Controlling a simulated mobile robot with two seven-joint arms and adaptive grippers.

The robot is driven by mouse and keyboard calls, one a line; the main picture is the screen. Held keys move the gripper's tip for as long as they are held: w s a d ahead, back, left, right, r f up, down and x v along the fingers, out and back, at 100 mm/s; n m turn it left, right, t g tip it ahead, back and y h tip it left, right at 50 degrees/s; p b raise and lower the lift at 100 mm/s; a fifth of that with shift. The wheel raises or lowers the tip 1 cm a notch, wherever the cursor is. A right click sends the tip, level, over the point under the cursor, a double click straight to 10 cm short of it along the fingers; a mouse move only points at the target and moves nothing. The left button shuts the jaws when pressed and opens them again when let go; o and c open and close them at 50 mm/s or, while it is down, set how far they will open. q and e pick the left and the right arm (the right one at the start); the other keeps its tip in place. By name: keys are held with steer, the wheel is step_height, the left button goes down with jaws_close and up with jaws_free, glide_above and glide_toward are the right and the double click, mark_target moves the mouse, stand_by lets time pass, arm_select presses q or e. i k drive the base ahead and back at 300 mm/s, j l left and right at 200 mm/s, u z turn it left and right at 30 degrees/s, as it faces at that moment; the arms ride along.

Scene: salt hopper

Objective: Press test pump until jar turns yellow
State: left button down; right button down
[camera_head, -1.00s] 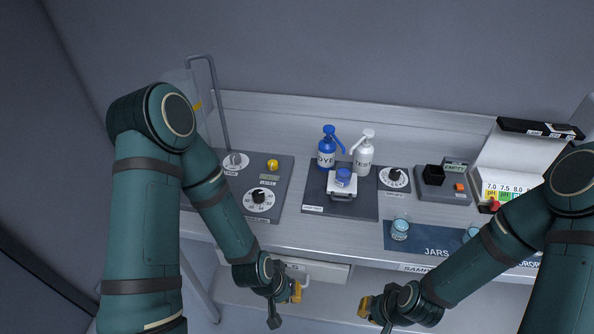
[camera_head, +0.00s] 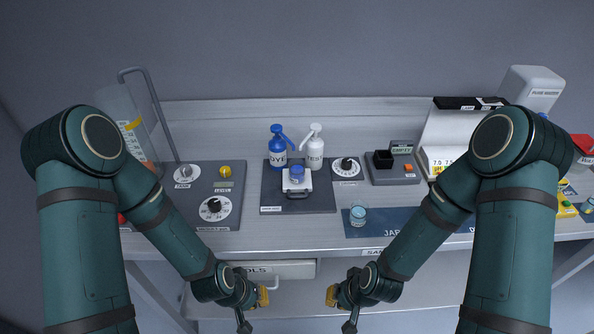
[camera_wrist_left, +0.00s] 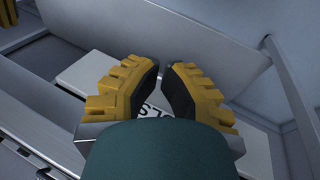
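The white TEST pump bottle (camera_head: 315,152) stands upright at the back of a dark pad, its spout pointing left. The blue DYE pump bottle (camera_head: 279,150) stands left of it. A small jar with blue contents (camera_head: 297,173) sits on a white holder in front of the two pumps. My left gripper (camera_head: 264,296) is in front of the bench, well below the pumps.
A dial panel (camera_head: 229,211) lies left of the pump pad (camera_head: 320,200). A light-blue jar (camera_head: 358,215) stands on the JARS mat (camera_head: 392,217). A dark device with a display (camera_head: 402,149) is behind it. A drawer front (camera_head: 296,269) is below the bench edge.

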mark_target(314, 128)
steer(key=l+u, duration=0.6)
steer(key=u, duration=0.15)
steer(key=k+l+u, duration=0.1)
steer(key=l+u, duration=0.25)
steer(key=j, duration=0.05)
